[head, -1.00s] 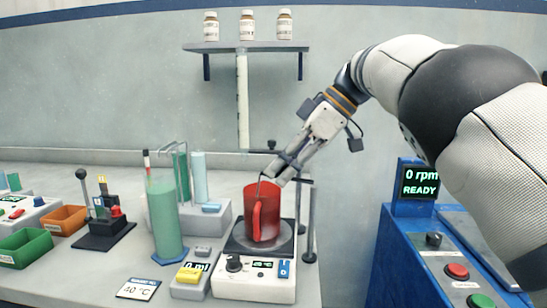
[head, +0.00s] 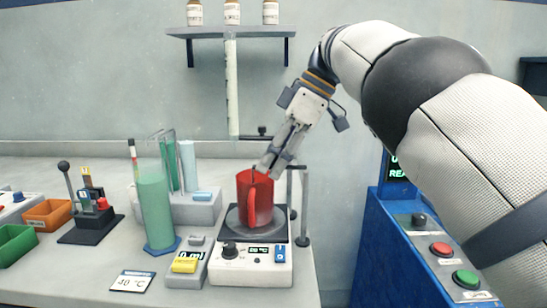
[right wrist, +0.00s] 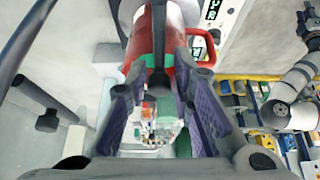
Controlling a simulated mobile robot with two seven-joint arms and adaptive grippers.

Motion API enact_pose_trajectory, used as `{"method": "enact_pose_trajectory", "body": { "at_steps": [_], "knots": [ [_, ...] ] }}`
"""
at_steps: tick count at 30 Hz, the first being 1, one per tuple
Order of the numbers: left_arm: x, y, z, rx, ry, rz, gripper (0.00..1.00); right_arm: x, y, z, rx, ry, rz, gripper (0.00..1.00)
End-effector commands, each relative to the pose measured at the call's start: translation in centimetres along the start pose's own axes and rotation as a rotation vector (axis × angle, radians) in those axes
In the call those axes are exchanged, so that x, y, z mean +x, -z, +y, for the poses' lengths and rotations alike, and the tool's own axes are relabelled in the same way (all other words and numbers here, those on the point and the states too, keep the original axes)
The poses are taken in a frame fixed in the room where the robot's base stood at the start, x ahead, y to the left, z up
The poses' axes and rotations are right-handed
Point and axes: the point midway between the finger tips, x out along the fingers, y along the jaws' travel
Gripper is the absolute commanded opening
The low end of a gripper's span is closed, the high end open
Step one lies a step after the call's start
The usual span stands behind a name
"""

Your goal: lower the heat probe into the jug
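The red jug (head: 262,190) stands upright on the round plate of a white heater (head: 252,265), its handle facing me. It also shows behind my fingers in the right wrist view (right wrist: 182,55). My right gripper (head: 264,168) is at the jug's rim, pointing down and left. In the right wrist view its purple-padded fingers (right wrist: 160,100) stand apart. A dark narrow part (right wrist: 157,82), perhaps the heat probe, shows between them; I cannot tell if they touch it. The probe's lower end cannot be made out. My left gripper is not in view.
A stand rod (head: 304,210) rises close to the heater's right. A tall green cylinder (head: 157,210) and a grey rack (head: 205,212) stand left. A card (head: 132,281) reads 40 °C. A blue console (head: 385,255) is at right, a shelf (head: 235,32) above.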

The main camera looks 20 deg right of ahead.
Motion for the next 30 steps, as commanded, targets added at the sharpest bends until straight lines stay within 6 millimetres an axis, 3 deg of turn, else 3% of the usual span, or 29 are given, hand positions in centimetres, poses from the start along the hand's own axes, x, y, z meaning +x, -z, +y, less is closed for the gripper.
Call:
{"method": "enact_pose_trajectory", "body": {
  "at_steps": [11,19,30],
  "knots": [
    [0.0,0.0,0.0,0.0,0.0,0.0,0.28,-0.5,0.1,0.1,-0.001,-0.004,0.003,0.36],
    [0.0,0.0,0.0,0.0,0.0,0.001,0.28,-5.4,-0.3,0.1,0.0,-0.003,0.002,0.36],
    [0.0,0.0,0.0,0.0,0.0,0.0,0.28,-9.8,-8.6,0.1,0.002,-0.002,0.003,0.36]
  ]
}}
